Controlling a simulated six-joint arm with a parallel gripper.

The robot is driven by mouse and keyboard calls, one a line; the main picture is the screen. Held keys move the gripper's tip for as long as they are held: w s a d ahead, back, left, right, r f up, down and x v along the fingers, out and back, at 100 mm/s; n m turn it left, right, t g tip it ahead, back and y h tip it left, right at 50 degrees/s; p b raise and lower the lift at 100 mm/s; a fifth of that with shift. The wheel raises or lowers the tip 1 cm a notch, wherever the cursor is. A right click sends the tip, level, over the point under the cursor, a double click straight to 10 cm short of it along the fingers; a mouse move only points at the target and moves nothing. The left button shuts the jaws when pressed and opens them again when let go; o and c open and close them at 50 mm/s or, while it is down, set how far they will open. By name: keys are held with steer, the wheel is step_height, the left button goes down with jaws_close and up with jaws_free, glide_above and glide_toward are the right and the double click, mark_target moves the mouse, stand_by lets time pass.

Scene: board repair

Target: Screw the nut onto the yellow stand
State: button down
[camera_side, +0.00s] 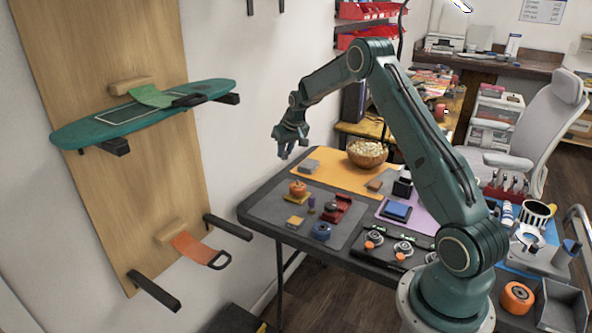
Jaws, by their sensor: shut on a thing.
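My gripper (286,150) hangs fingers down at the end of my arm, above the far left part of the table and clear of its top. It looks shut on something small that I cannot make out. A small yellow stand (291,201) is on the grey mat, below and a little right of my gripper, with a rounded orange part (298,188) on it. A small yellow-and-grey block (295,222) lies nearer the front. I cannot pick out the nut, and thread details are too small to see.
On the grey mat (265,212) are a red vise-like tool (338,209) and a blue round part (321,231). A wooden bowl (367,154) stands at the back. A green skateboard deck (140,115) rests on the wall rack at left. Air around my gripper is free.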

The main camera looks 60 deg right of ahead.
steer(key=s+d+f, duration=0.2)
steer(key=s+f, duration=0.1)
steer(key=shift+s+d, duration=0.2)
steer(key=shift+s, duration=0.1)
steer(key=shift+f, duration=0.2)
steer(key=shift+f, duration=1.85)
steer(key=shift+f, duration=1.45)
stand_by(3.1)
steer(key=c, duration=1.2)
jaws_free()
